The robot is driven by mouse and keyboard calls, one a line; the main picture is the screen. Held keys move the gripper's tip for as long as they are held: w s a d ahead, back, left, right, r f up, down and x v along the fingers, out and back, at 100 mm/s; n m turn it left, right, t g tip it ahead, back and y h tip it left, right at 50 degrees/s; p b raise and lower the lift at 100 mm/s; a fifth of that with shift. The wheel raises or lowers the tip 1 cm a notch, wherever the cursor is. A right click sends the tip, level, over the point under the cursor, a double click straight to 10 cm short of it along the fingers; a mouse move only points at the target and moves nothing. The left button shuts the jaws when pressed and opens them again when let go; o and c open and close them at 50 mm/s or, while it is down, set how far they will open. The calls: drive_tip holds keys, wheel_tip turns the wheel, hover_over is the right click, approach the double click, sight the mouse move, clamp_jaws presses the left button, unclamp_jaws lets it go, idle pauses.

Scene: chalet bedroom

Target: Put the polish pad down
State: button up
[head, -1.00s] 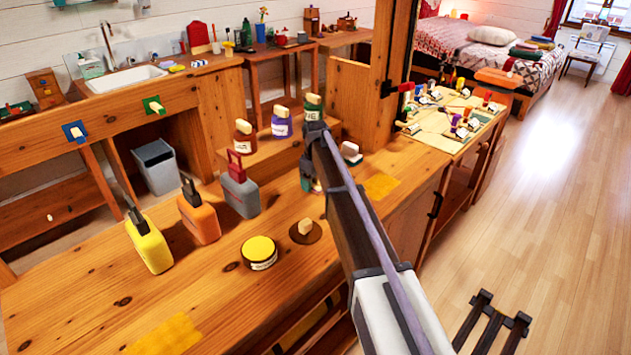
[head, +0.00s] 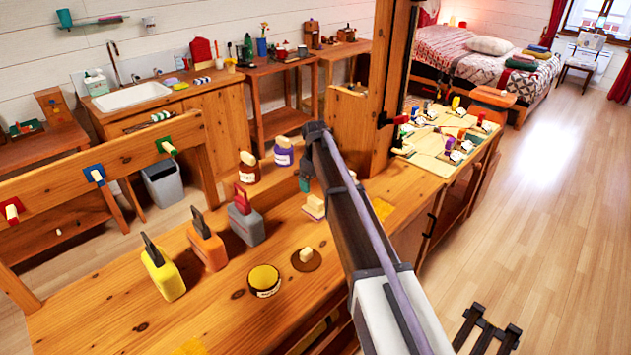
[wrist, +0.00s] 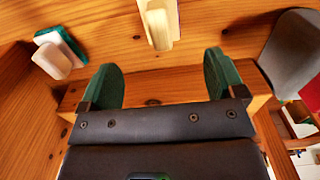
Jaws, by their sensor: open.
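A pad with a cream block handle on a pale base, which looks like the polish pad (head: 314,208), rests on the wooden workbench (head: 225,318). In the wrist view the pad (wrist: 158,26) lies beyond the fingertips, in line with the gap between them. My gripper (head: 305,184) is open and empty just behind and above it in the head view; its green fingers (wrist: 163,78) stand wide apart. Another cream block stands on a dark round disc (head: 306,259) nearer the camera. A white and green pad (wrist: 60,53) lies to the left in the wrist view.
A yellow tin (head: 264,281) and yellow (head: 163,275), orange (head: 208,247) and grey (head: 246,221) containers stand on the bench. Red (head: 249,168) and purple (head: 283,153) labelled jars stand behind. A wooden post (head: 388,90) rises near my arm. The front left of the bench is clear.

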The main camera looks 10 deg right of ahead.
drive_tip(key=s+m, duration=0.7)
drive_tip(key=s, duration=3)
drive_tip(key=shift+r, duration=0.3)
drive_tip(key=shift+s, duration=0.1)
drive_tip(key=shift+o, duration=0.4)
